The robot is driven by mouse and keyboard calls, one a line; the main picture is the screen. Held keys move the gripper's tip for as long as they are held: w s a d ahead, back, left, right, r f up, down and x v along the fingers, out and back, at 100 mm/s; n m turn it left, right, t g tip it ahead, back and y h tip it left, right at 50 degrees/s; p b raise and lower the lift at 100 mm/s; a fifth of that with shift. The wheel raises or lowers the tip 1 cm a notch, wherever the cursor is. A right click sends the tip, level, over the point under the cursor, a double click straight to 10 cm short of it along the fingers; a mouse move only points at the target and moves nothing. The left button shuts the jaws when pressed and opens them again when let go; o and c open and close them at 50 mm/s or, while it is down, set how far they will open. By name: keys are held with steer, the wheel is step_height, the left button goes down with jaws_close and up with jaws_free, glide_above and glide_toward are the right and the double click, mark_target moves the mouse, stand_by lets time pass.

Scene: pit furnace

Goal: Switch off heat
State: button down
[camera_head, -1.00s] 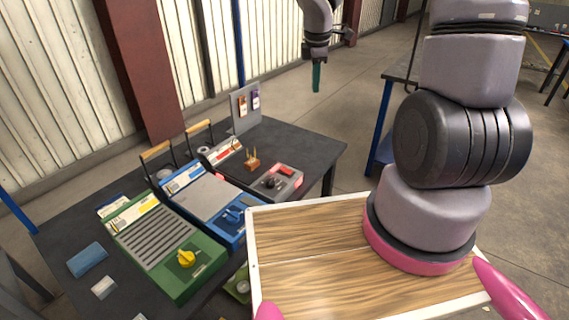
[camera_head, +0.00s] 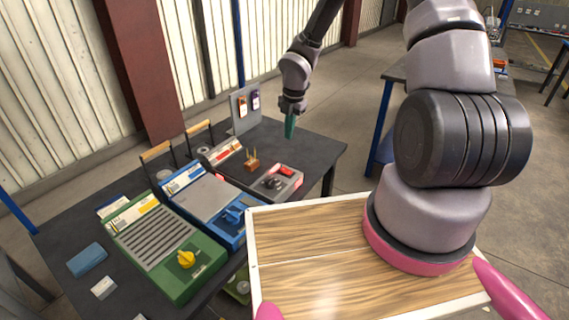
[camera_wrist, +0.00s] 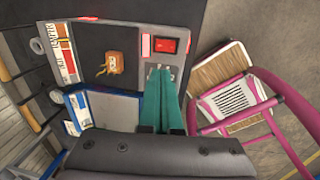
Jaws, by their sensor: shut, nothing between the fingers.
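A grey control panel (camera_head: 290,192) with a red rocker switch (camera_head: 285,170) and dark knob (camera_head: 269,183) is on the dark table's right part. In the wrist view the red switch (camera_wrist: 166,45) lies just beyond my fingertips, and the fingers cover part of the panel. My gripper (camera_head: 289,135) has green fingers, shut and empty, above and behind the panel, apart from the switch in the head view. A blue unit (camera_head: 205,195) with a blue knob (camera_head: 233,216) and a green unit (camera_head: 165,245) with a yellow knob (camera_head: 187,259) stand to the left.
An upright grey board (camera_head: 243,110) with tags stands at the back. Wooden-handled bars (camera_head: 157,151) rise behind the units. The dark table (camera_head: 315,150) is clear at its right end.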

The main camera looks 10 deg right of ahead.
mark_target(284, 169)
steer(key=shift+f, duration=0.1)
steer(key=f, duration=0.9)
steer(key=w+a+f, duration=0.1)
steer(key=f, duration=0.3)
steer(key=shift+w+a+f, duration=0.1)
steer(key=shift+f, duration=0.25)
